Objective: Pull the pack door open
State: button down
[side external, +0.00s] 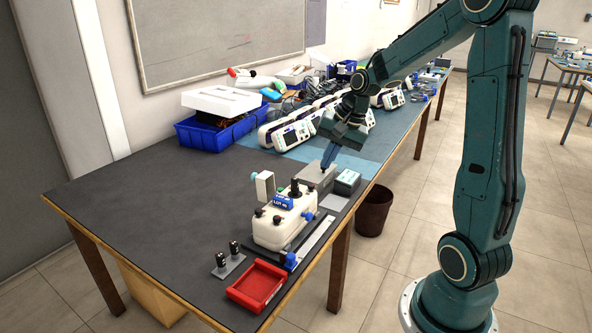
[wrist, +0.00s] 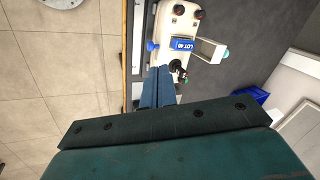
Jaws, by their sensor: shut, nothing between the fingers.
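The white monitor unit (side external: 277,228) lies on the dark bench with a blue lot label (side external: 283,202) and several dark knobs; it also shows in the wrist view (wrist: 178,24). A white panel with a teal knob (side external: 265,186) stands out from its side, seen also in the wrist view (wrist: 209,51). It looks like the pack door, swung out, but I cannot tell its hinge. My gripper (side external: 326,164) is shut and empty, pointing down above a grey block (side external: 316,177) beyond the unit. In the wrist view its blue fingers (wrist: 158,72) are together, apart from the panel.
A dark grey-green pack (side external: 347,182) sits beside the block near the bench edge. A red tray (side external: 257,286) and two black cylinders (side external: 227,256) are at the front. A blue bin (side external: 214,132) and a row of monitors (side external: 292,134) stand behind. The bench's left is clear.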

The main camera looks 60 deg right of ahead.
jog(key=s+a+r+n, duration=0.2)
jog(key=a+r+n, duration=0.2)
jog(key=a, duration=0.3)
jog(key=shift+s+a+r+h, duration=0.25)
jog(key=shift+s+a+h, duration=0.05)
jog(key=shift+s, duration=0.1)
jog(key=s+a+r+n+t, duration=0.1)
jog(key=s+a+r+n, duration=0.2)
jog(key=s+a+n, duration=0.6)
jog(key=s+a, duration=0.2)
jog(key=s, duration=0.2)
jog(key=shift+s+r, duration=0.3)
jog(key=shift+r, duration=0.05)
